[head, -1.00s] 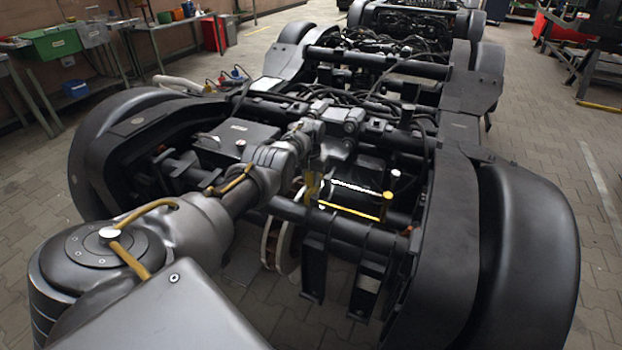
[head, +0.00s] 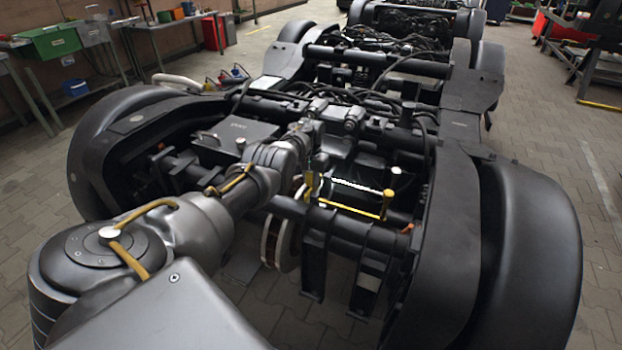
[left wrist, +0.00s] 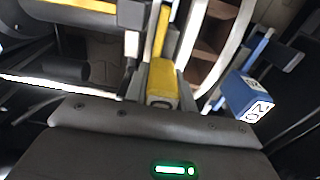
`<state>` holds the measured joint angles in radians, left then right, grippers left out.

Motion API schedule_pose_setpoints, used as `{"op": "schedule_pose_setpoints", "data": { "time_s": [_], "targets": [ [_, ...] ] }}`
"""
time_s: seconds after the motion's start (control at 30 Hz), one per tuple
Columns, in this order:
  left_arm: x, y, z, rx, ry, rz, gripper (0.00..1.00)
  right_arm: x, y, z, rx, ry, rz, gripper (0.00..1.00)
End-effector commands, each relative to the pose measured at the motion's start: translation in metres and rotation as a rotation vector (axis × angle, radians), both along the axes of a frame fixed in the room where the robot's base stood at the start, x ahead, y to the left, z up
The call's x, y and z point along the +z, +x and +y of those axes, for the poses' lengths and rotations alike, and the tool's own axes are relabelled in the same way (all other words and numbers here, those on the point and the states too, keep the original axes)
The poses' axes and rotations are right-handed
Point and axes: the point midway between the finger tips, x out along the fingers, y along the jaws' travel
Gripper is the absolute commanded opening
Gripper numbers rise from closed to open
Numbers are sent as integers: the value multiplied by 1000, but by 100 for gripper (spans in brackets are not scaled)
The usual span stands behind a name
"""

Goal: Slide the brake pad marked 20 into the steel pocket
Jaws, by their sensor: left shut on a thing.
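A blue block marked 20 (left wrist: 247,95), the brake pad, is tilted at the right of the left wrist view. White labels show on two of its faces. I cannot find it in the head view. A yellow piece (left wrist: 160,82) stands mid-frame, close against my gripper's dark body. My left gripper (head: 318,166) reaches down into the bogie, its fingertips largely hidden. It appears shut on the yellow piece, with the blue block apart to one side. I cannot make out the steel pocket for certain. My right gripper is not in view.
A brake disc (head: 281,242) with a pale rim hangs beside the gripper. A yellow bar (head: 348,210) and dark tubes and brackets crowd the bogie frame. Large black wheel guards (head: 535,240) flank it. Benches with a green bin (head: 52,42) stand at the back left.

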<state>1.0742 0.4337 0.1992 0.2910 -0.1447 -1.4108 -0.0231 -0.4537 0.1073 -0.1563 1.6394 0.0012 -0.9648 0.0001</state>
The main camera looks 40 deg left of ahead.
Motion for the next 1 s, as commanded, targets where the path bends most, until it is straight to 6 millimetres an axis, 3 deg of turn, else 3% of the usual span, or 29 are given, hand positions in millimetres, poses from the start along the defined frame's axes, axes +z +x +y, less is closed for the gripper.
{"op": "schedule_pose_setpoints", "data": {
  "time_s": [1.0],
  "targets": [
    [-15, 1, 0, 0, 1, -2, 0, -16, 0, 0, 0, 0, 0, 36]
  ]
}}
